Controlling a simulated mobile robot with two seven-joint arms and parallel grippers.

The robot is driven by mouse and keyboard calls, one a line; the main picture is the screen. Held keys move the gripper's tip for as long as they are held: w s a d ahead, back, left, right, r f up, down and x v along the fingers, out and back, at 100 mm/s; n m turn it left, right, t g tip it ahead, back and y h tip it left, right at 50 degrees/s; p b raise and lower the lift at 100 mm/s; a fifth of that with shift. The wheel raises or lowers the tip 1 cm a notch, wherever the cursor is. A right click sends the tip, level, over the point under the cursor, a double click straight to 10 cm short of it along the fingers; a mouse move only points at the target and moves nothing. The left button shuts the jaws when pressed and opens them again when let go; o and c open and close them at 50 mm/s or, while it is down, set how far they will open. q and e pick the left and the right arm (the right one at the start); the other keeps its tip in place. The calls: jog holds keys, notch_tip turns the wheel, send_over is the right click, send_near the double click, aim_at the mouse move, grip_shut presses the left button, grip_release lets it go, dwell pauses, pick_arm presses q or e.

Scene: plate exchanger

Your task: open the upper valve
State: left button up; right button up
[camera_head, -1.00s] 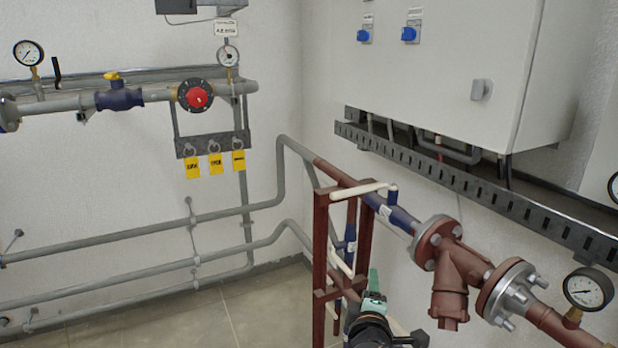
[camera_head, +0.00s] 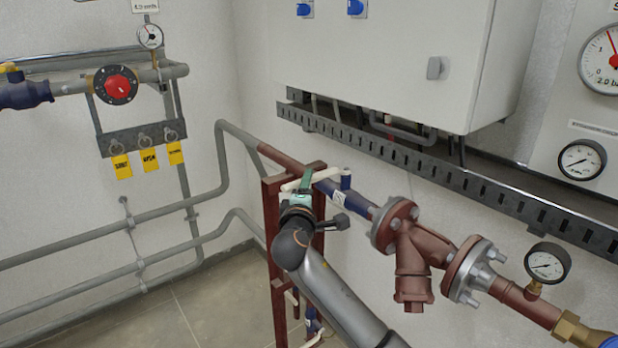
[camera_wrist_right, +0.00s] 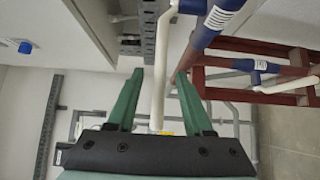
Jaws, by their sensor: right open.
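The upper valve is a blue body (camera_head: 346,180) on the upper pipe, with a white lever (camera_head: 325,174) pointing left, roughly along the pipe. My right gripper (camera_head: 306,180) is at the lever, its green fingers partly hiding it. In the right wrist view, my right gripper (camera_wrist_right: 158,75) is open, one green finger on each side of the white lever (camera_wrist_right: 159,85). The lever appears between the fingers with gaps on both sides, its free end towards the palm. My left gripper is not in view.
A dark red frame (camera_head: 271,215) stands under the pipe. A lower blue valve (camera_wrist_right: 245,65) with a white lever (camera_wrist_right: 300,82) is close by. A slotted cable tray (camera_head: 400,150) and grey cabinet (camera_head: 385,60) are above. A flanged red strainer (camera_head: 412,265) and gauge (camera_head: 547,263) lie right.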

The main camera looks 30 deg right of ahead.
aim_at(319, 178)
jog(key=shift+x, duration=1.65)
jog(key=shift+c, duration=0.3)
grip_shut()
